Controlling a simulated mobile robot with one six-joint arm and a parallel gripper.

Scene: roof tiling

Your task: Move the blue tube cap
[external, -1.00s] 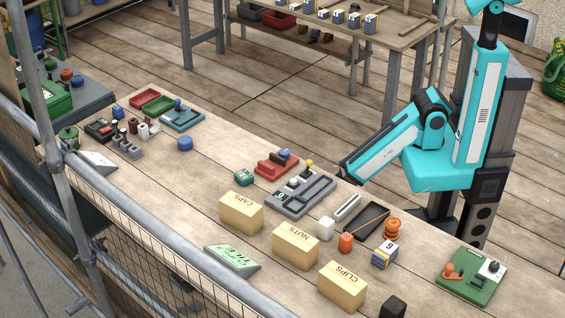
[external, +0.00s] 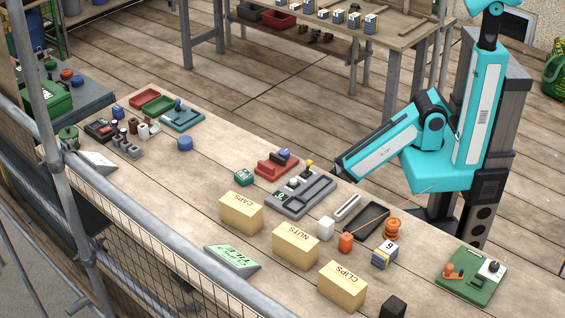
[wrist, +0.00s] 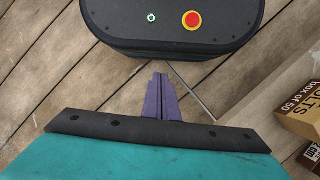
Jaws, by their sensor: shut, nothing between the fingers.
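Several small blue pieces show in the external view, and I cannot tell for sure which is the tube cap. A round blue piece (external: 185,143) lies alone on the bench toward the left. Another blue piece (external: 284,154) sits on a red holder (external: 272,168) near the bench middle. A third blue piece (external: 117,113) stands at the far left beside dark parts. My gripper (wrist: 160,80) shows in the wrist view with its purple fingers together and empty, over plank flooring. I cannot make it out in the external view.
Boxes marked CAPS (external: 240,216), NUTS (external: 295,252) and CLIPS (external: 341,290) stand along the bench front. A grey tray (external: 318,192) and a black tray (external: 355,222) lie behind them. A scaffold rail (external: 150,225) runs along the near edge. Clear bench lies left of middle.

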